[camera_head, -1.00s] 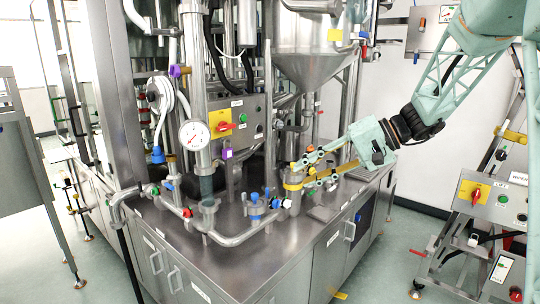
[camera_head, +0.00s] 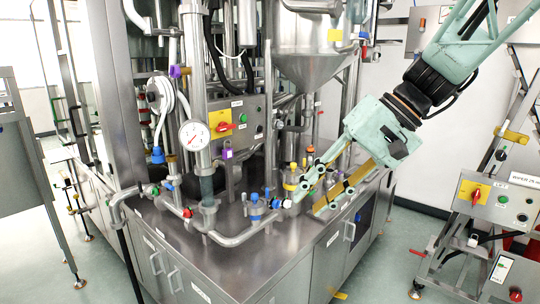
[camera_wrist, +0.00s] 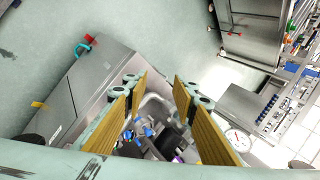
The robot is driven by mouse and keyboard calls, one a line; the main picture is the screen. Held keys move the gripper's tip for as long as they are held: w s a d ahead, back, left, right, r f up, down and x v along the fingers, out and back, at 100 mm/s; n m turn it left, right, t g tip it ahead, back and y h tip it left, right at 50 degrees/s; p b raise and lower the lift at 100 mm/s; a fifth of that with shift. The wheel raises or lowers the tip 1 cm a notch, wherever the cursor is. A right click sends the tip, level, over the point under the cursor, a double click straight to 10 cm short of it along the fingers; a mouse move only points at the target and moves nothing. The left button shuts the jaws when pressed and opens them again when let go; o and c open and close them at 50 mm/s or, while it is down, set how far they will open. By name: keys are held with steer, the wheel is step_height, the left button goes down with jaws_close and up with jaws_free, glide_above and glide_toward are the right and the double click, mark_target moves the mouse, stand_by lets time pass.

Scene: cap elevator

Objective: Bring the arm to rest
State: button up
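My gripper (camera_head: 312,202) is in the head view at the right front of the steel machine. Its two pale green fingers with yellow-brown pads are spread apart, and I see nothing between them. The fingers point down and left, above the steel worktop (camera_head: 240,262). The wrist view also shows the open fingers (camera_wrist: 161,92), with the worktop's pipes and blue fittings seen between and beyond them. My arm comes in from the upper right.
A capped fitting with a yellow band (camera_head: 291,178) stands close to the left of my fingers. Blue-handled valves (camera_head: 256,204) and a pressure gauge (camera_head: 194,135) are further left. A steel hopper (camera_head: 316,60) hangs behind. A control stand (camera_head: 490,200) is at the right, with open floor between.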

steer(key=s+d+f+t+h, duration=0.1)
steer(key=s+d+h, duration=0.2)
steer(key=s, duration=1.1)
steer(key=s+d+t+h, duration=0.1)
steer(key=s+d+h, duration=0.3)
steer(key=s+d, duration=0.4)
steer(key=shift+s+d+f+t, duration=0.3)
steer(key=shift+s+f, duration=0.1)
steer(key=shift+s, duration=3.2)
